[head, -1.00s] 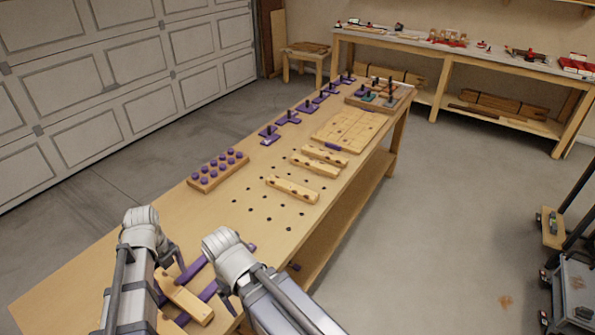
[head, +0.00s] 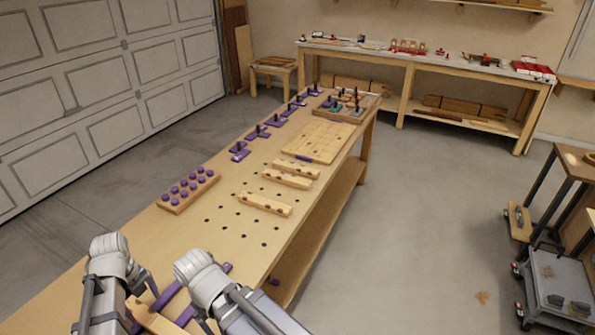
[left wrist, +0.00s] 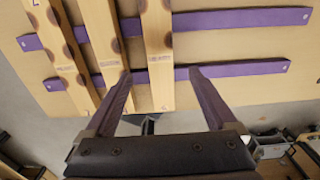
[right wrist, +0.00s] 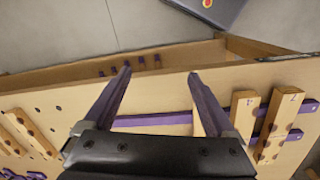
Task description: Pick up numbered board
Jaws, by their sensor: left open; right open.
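Several pale wooden boards lie across two purple rails at the bench's near end. In the left wrist view, one board (left wrist: 158,50) lies between the finger lines of my open left gripper (left wrist: 160,79). Whether the fingers reach down around it, I cannot tell. Two more boards lie left of it, one (left wrist: 105,40) and the outer one (left wrist: 62,50), with dark notches and small marks too blurred to read. My right gripper (right wrist: 159,73) is open and empty over the bench edge; boards (right wrist: 272,130) lie to its right. In the head view, my arms partly hide the boards (head: 152,318).
The bench (head: 150,245) carries a purple-knobbed block (head: 188,190), notched wooden bars (head: 264,204), a flat jointed panel (head: 318,141) and purple stands with pegs (head: 257,132). Peg holes dot its middle. Open floor lies to the right, with a grey cart (head: 555,285).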

